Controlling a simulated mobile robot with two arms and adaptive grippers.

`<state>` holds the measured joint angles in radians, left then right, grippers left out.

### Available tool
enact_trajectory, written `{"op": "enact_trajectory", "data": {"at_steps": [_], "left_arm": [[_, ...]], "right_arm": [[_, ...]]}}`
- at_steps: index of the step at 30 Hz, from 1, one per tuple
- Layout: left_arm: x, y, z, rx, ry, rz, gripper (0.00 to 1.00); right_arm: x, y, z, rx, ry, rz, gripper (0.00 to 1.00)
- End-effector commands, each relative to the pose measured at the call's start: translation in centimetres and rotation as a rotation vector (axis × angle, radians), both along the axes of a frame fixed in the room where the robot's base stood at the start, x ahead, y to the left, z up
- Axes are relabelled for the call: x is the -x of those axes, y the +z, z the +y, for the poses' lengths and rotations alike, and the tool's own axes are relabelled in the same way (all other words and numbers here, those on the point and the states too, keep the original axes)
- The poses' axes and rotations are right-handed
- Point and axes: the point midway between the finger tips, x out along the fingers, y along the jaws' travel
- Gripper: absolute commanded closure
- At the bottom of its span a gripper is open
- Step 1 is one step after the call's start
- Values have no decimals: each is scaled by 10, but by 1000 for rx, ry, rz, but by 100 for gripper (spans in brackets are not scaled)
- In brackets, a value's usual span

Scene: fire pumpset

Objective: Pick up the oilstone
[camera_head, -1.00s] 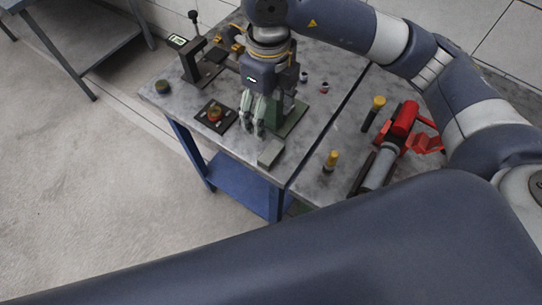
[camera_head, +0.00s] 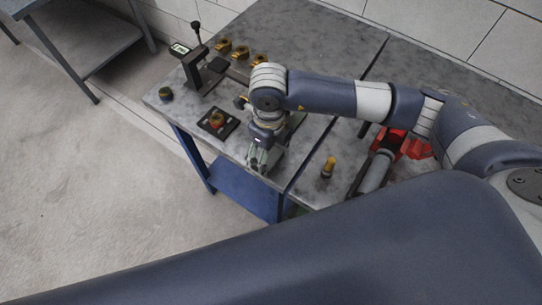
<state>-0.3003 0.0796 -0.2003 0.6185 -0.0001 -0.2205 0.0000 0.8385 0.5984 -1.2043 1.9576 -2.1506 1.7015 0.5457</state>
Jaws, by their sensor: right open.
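My right gripper (camera_head: 258,161) points down at the front edge of the workbench (camera_head: 222,98), left of the gap between the two bench tops. It is open. The oilstone seems to be the small grey block that showed at this front edge a second ago. It is now mostly or wholly hidden behind the gripper fingers, and I cannot tell whether they touch it. My left gripper is not in view.
A dark plate with a round orange-topped part (camera_head: 217,120) lies left of the gripper. A black stand with a lever (camera_head: 200,72) and several brass fittings (camera_head: 240,53) stand behind. A yellow-topped tool (camera_head: 328,167) and red equipment (camera_head: 412,147) are to the right.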

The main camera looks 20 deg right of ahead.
Motion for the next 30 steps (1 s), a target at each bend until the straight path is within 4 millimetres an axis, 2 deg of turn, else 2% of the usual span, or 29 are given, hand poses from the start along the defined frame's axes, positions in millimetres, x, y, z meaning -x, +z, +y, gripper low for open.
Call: {"op": "enact_trajectory", "data": {"at_steps": [4, 11, 12, 17, 19, 20, 30], "left_arm": [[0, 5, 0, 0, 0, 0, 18], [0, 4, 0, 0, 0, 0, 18], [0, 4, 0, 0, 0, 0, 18], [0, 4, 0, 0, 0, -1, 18], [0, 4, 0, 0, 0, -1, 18], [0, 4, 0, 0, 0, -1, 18], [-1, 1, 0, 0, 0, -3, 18]], "right_arm": [[0, -14, 0, 0, 0, 1, 28], [0, -17, 0, -1, 1, -1, 28], [0, -17, 0, -1, 1, -1, 30], [0, -17, 0, -1, 1, -1, 66], [0, -17, 0, -1, 1, -1, 67], [0, -16, 1, -1, 1, -2, 71], [-1, -11, 1, -2, 1, -4, 71]]}}
